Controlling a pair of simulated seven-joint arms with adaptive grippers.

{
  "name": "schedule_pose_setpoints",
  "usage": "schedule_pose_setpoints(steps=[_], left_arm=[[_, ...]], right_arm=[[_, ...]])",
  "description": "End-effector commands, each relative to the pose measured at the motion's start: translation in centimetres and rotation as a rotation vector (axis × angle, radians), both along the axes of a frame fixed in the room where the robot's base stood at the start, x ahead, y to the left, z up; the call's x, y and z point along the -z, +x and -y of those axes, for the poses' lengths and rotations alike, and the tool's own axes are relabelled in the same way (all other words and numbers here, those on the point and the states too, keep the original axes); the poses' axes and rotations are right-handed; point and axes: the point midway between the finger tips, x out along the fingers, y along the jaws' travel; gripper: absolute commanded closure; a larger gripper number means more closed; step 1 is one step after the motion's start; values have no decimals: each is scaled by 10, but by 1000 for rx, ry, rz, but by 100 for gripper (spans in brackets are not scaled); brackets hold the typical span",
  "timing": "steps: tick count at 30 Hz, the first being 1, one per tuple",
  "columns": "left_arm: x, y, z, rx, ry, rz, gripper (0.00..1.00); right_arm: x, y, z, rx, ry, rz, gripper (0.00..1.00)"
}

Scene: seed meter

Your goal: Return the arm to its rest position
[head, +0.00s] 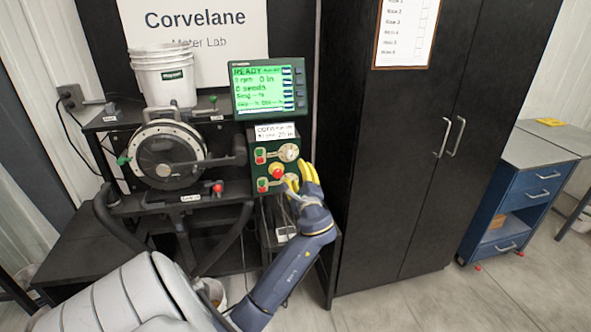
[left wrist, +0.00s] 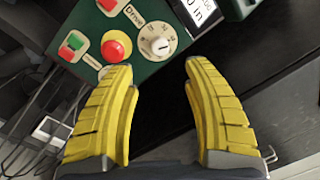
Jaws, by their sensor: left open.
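My left gripper (head: 300,180) has yellow fingers and is in front of the lower right part of the green control box (head: 261,160). In the left wrist view the two yellow fingers (left wrist: 160,110) stand wide apart with nothing between them. Beyond their tips are a white dial (left wrist: 157,41), a red knob on a yellow ring (left wrist: 116,47) and a green and red switch (left wrist: 73,45) on the box. I cannot tell from the head view whether a fingertip touches the box. My right gripper is not in view.
A monitor (head: 269,90) with a green READY screen stands above the box. The seed meter (head: 167,155) sits on the stand at left, with white buckets (head: 163,75) behind it. A black cabinet (head: 400,150) stands close at right. Open floor (head: 420,300) lies in front of it.

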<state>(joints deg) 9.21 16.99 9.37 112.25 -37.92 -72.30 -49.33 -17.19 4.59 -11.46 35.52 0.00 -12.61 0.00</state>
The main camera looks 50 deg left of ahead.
Motion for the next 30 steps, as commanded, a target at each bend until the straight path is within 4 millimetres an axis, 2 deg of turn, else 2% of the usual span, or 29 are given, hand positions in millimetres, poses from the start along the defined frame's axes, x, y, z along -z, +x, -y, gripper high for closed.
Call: schedule_pose_setpoints(steps=[18, 23, 26, 29, 30], left_arm=[[0, -3, 6, 0, -1, 2, 50], [-1, 4, 10, 44, -39, 80, 50], [20, 27, 17, 139, -139, 164, 50], [62, 55, 27, 230, -268, 209, 50], [83, 65, 33, 262, -325, 222, 50]], right_arm=[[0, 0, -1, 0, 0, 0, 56], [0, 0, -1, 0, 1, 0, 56], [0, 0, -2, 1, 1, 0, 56], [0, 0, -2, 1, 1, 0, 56], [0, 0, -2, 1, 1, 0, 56]])
